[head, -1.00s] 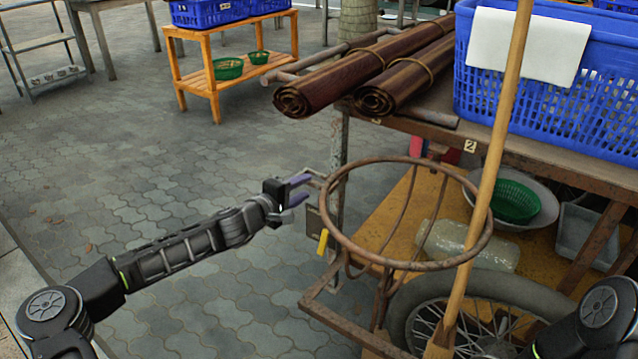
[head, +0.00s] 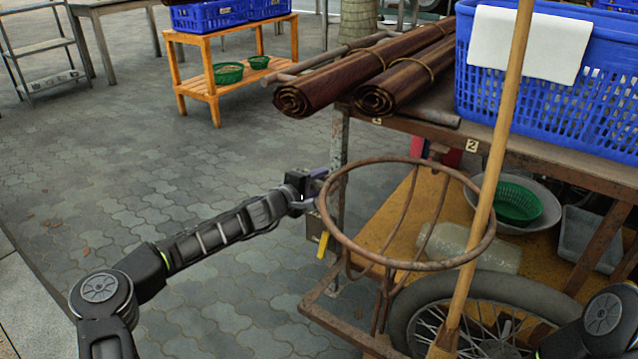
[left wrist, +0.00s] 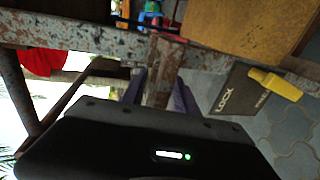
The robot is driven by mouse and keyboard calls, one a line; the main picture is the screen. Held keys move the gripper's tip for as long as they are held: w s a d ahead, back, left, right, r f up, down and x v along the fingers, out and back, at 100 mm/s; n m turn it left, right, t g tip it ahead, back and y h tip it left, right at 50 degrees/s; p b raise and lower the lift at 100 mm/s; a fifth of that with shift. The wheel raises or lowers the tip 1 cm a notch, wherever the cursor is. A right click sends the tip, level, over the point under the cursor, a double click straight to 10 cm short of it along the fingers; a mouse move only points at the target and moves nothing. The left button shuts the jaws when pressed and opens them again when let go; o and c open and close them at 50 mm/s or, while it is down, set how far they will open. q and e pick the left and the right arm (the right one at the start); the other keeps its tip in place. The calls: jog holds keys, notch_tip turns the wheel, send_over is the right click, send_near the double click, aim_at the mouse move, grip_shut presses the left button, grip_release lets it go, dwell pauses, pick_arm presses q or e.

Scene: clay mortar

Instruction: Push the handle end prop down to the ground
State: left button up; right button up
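My left gripper (head: 316,185) is at the cart's near left corner, beside the rusty upright post (head: 338,150) and left of the round metal hoop (head: 333,228). In the left wrist view its two purple fingers (left wrist: 160,92) stand apart, one on each side of a rusty bar (left wrist: 163,68) that looks like the prop. I cannot tell whether they touch it. A dark plate marked LOCK (left wrist: 236,98) with a yellow lever (left wrist: 275,84) is beside the bar; the lever shows below the gripper in the head view (head: 323,246). The bar's far end is hidden. My right gripper is out of view.
A wooden pole (head: 490,190) leans through the hoop. A spoked wheel (head: 480,290) stands below. Rolled mats (head: 330,85) and a blue crate (head: 560,100) sit on the cart top (head: 590,165). The paving (head: 120,180) to the left is open.

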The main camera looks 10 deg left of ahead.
pick_arm(q)
grip_shut()
dwell(0.3)
dwell(1.1)
